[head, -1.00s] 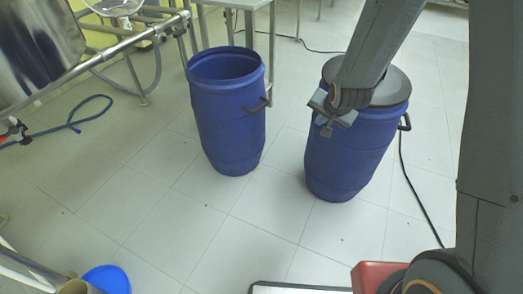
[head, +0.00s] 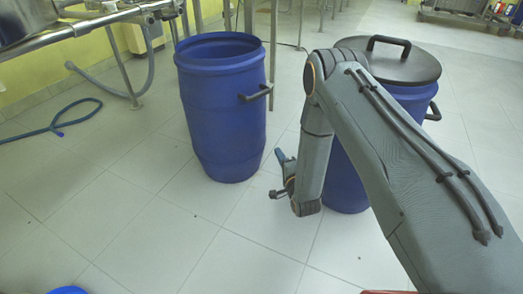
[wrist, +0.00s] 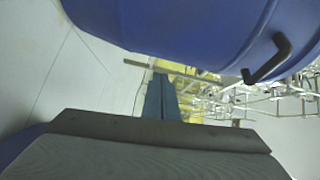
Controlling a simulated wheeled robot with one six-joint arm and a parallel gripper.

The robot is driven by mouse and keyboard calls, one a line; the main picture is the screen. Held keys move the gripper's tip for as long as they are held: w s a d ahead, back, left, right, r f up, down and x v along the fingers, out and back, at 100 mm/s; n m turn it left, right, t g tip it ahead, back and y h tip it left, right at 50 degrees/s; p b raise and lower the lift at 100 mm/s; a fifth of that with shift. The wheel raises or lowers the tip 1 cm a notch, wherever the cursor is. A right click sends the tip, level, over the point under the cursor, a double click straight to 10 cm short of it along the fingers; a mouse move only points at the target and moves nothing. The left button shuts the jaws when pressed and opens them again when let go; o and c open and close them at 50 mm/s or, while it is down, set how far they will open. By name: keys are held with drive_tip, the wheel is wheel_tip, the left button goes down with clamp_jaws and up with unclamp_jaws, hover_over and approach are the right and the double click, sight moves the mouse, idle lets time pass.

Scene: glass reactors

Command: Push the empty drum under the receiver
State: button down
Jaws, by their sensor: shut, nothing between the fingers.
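The empty drum (head: 225,110) is blue, open at the top and upright on the tiled floor, with a black handle on its right side. My gripper (head: 279,157) is shut and empty, low in the gap to the right of this drum and apart from it. In the wrist view the closed fingers (wrist: 161,98) point away over the floor. A blue drum wall (wrist: 190,25) with a black handle fills the top there; it looks like the open drum. A shiny steel vessel (head: 22,22) is cut off at the upper left; I cannot tell whether it is the receiver.
A second blue drum (head: 345,178) with a dark lid (head: 388,62) stands right of the open one, partly hidden by my arm. A steel frame (head: 100,25) and a blue hose (head: 55,128) lie to the left. The front floor is mostly clear.

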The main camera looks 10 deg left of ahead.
wheel_tip(320, 180, down, 3)
drive_tip(key=b, duration=0.6)
approach(259, 136)
drive_tip(key=w+d+f, duration=0.1)
drive_tip(key=w+d, duration=0.1)
drive_tip(key=w, duration=0.1)
drive_tip(key=a, duration=0.1)
drive_tip(key=w, duration=0.1)
drive_tip(key=a, duration=0.1)
drive_tip(key=shift+w+a+f+m+t+y+b, duration=0.15)
drive_tip(key=shift+w+a+m+t+y+b, duration=0.1)
drive_tip(key=shift+a+m+t+y+b, duration=0.15)
drive_tip(key=shift+w+a+b, duration=0.3)
drive_tip(key=shift+a, duration=0.4)
drive_tip(key=shift+w, duration=0.1)
